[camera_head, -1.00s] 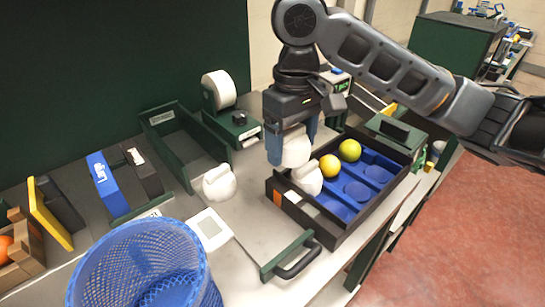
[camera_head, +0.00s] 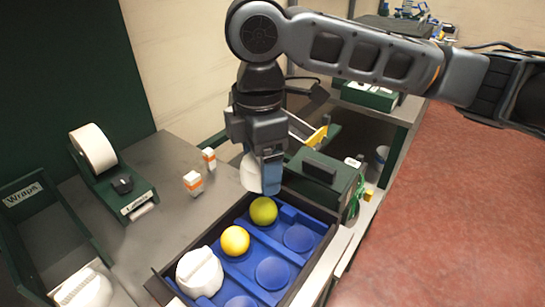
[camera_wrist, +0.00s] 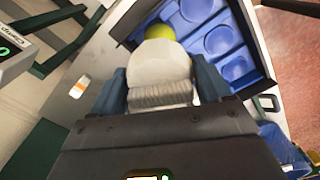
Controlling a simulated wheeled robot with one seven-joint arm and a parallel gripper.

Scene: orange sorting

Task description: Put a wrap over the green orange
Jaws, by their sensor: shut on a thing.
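My gripper (camera_head: 264,175) is shut on a white wrap (camera_head: 250,173), hood-shaped with a ribbed band in the wrist view (camera_wrist: 160,72). It hangs just above and behind the green orange (camera_head: 264,211), which sits in a back cup of the blue-lined tray (camera_head: 309,216). In the wrist view, the orange (camera_wrist: 159,31) shows just past the wrap's far edge. I cannot tell whether the wrap touches it. A yellow orange (camera_head: 235,240) sits bare in the cup in front, and a white-wrapped item (camera_head: 199,272) fills the nearest cup of that row.
A label roll dispenser (camera_head: 110,175) and two small orange-white boxes (camera_head: 193,183) stand behind. A dark green machine (camera_head: 320,178) stands close behind the tray. The tray's right cups are empty.

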